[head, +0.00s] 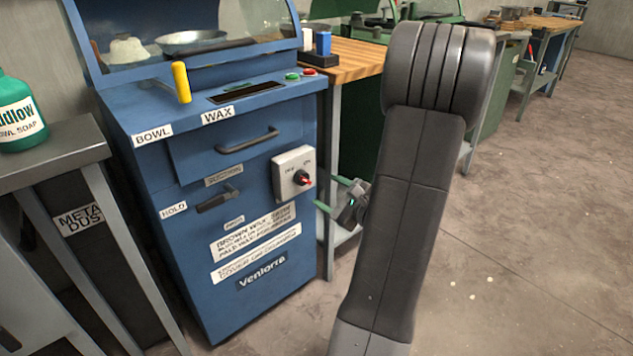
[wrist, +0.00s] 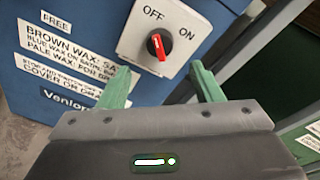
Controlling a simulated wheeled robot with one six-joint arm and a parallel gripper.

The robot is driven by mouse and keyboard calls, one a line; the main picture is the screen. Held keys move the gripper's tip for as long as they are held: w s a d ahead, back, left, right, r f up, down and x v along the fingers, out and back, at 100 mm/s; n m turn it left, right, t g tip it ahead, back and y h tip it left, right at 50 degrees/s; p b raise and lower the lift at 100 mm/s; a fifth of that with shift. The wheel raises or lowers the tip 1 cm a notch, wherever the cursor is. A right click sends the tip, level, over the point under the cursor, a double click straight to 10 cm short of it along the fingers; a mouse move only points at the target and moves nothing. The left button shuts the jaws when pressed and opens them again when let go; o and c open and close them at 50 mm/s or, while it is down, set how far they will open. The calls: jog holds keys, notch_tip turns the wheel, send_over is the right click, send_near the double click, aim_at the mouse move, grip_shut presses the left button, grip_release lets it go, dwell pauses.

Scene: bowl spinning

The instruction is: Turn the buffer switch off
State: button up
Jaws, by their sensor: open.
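The buffer switch is a grey-white plate (head: 286,164) on the front of the blue machine, with a black and red rotary knob (head: 302,178). In the wrist view the plate (wrist: 140,40) carries the words OFF and ON above and right of the knob (wrist: 157,46). The knob's red part extends downward; I cannot tell which label it is set to. My gripper (head: 332,194) is open, its green fingers just right of and below the plate in the head view. In the wrist view the gripper (wrist: 158,68) has its fingertips spread either side below the knob, with nothing between them.
The blue machine (head: 190,245) also has a drawer handle (head: 247,141), a HOLD lever (head: 217,200), a yellow-topped lever (head: 181,82) and green and red buttons (head: 309,72). A wooden-topped bench (head: 350,62) stands behind. A grey table (head: 50,147) is at left. Floor at right is clear.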

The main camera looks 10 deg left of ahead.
aim_at(307, 181)
jog(key=p+v, duration=0.1)
jog(key=v, duration=0.5)
jog(key=shift+a, duration=0.15)
jog(key=b+x, duration=0.3)
jog(key=x, duration=0.9)
jog(key=shift+w+a+f, duration=0.1)
jog(key=shift+w+a, duration=0.45)
jog(key=shift+a, duration=0.1)
